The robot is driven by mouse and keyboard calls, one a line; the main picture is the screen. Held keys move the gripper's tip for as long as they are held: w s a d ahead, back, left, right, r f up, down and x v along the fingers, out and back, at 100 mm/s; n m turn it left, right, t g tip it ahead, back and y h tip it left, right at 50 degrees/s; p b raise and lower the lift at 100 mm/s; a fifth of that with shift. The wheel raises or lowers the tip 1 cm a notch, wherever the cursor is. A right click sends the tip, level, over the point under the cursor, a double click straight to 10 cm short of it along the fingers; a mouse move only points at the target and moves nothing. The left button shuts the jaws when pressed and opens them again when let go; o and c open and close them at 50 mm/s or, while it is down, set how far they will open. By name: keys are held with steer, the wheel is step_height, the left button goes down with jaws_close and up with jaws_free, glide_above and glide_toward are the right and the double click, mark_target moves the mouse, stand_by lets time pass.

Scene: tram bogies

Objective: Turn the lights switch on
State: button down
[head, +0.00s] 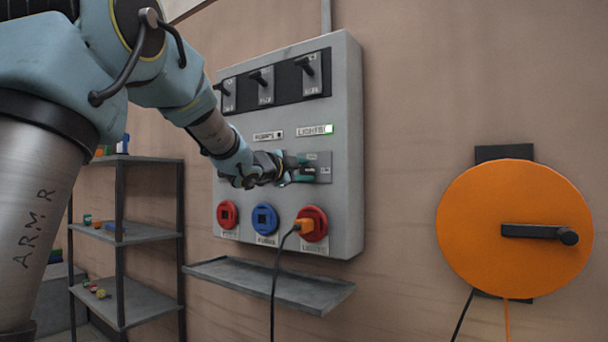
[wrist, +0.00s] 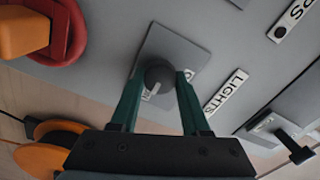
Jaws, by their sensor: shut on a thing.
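The lights switch is a dark round knob (wrist: 159,72) with a white mark, on a grey square plate (head: 323,167) on the wall panel. A LIGHTS label (wrist: 226,91) is beside it in the wrist view. My gripper (wrist: 160,84) is shut on the knob, with one green finger on each side. In the head view my gripper (head: 293,169) reaches the panel from the left and hides the knob.
The panel (head: 346,150) carries three black levers (head: 262,77) on top and red and blue sockets (head: 265,219) below. An orange plug (head: 304,226) with a hanging cable sits in the right socket. A tray (head: 270,285) juts out underneath. An orange disc (head: 480,235) hangs right; shelves (head: 125,234) stand left.

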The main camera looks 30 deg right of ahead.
stand_by(0.3)
steer(key=shift+c, duration=1.9)
jaws_free()
steer(key=shift+a, duration=0.1)
steer(key=b+v, duration=0.1)
steer(key=v, duration=0.9)
steer(key=shift+s+a, duration=0.2)
steer(key=shift+a, duration=0.1)
